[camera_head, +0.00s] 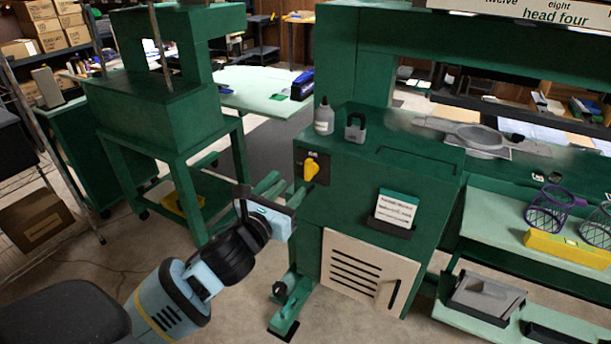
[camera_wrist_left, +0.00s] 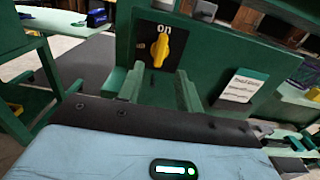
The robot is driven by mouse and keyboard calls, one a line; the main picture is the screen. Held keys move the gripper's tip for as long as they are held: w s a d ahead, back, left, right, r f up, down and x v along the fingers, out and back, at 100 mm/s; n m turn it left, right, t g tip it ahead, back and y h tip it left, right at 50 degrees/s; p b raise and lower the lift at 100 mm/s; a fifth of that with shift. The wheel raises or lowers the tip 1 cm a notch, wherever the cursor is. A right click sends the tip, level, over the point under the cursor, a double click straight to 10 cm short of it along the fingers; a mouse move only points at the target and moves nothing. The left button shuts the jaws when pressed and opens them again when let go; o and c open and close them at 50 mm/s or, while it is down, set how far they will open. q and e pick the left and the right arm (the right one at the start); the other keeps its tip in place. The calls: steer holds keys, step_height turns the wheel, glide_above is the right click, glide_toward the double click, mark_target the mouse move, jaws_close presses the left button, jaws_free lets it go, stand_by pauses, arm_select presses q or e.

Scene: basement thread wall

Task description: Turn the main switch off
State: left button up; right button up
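The main switch is a yellow rotary knob (camera_head: 311,169) on a black plate at the upper left of the green cabinet's front. In the left wrist view the knob (camera_wrist_left: 158,50) points roughly up and down, slightly tilted, with the word "on" above it. My left gripper (camera_head: 279,186) is left of and a little below the knob in the head view, apart from it. In the left wrist view its two green fingers (camera_wrist_left: 160,85) stand apart with nothing between them, below the knob. The gripper is open. My right gripper is not in view.
The green cabinet (camera_head: 430,170) carries a bottle (camera_head: 324,117) and a grey padlock (camera_head: 355,128) on top. A card holder (camera_head: 393,212) and a beige vented door (camera_head: 368,272) are on its front. A green machine stand (camera_head: 170,140) is to the left. Floor between is partly clear.

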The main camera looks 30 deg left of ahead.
mark_target(306, 173)
arm_select(q)
steer(key=shift+w, duration=3.9)
steer(key=shift+c, duration=0.2)
steer(key=c, duration=0.6)
